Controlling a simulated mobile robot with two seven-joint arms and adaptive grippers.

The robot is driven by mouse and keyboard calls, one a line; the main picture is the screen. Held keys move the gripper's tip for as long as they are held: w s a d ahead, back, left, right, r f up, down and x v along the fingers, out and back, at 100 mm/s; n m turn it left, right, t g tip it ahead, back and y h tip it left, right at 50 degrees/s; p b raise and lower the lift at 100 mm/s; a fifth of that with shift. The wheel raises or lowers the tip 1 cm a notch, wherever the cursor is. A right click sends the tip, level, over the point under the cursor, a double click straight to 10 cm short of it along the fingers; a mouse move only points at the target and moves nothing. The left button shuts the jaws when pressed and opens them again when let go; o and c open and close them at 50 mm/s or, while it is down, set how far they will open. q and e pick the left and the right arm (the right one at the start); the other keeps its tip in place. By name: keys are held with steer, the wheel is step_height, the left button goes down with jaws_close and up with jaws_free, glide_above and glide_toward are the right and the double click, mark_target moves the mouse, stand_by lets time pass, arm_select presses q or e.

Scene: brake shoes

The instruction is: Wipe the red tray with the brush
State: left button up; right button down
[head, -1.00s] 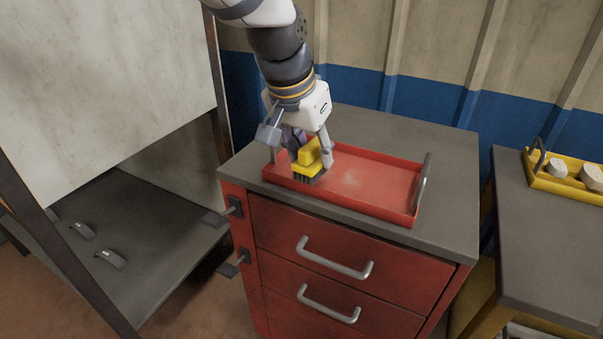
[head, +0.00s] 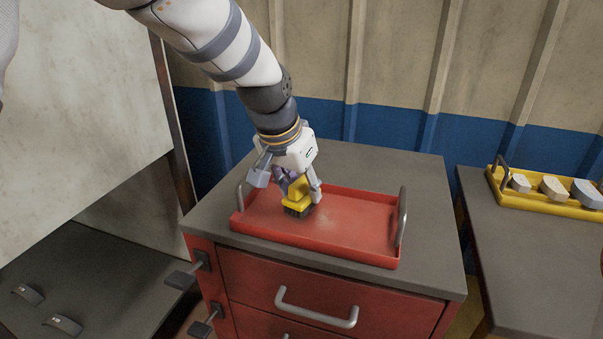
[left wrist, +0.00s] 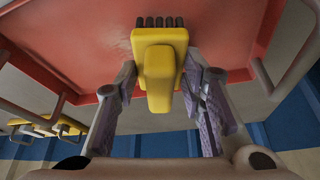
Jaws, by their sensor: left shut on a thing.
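The red tray (head: 350,222) lies on the grey top of a red drawer cabinet, with an upright metal handle at each end. A paler dusty patch shows on its floor. My left gripper (head: 297,192) is shut on the yellow brush (head: 297,197) over the left half of the tray. The brush's dark bristles point down and appear to be at the tray floor; I cannot tell if they touch. In the left wrist view the brush (left wrist: 158,62) sits between the fingers, with the tray (left wrist: 100,60) behind it. My right gripper is not in view.
A yellow tray (head: 540,200) with several pale brake shoes stands on a table at the right. Dark brake shoes (head: 62,325) lie on a low shelf at the left. The cabinet top (head: 215,215) around the red tray is clear.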

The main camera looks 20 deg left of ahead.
arm_select(q)
steer(key=shift+f, duration=1.1)
stand_by(0.5)
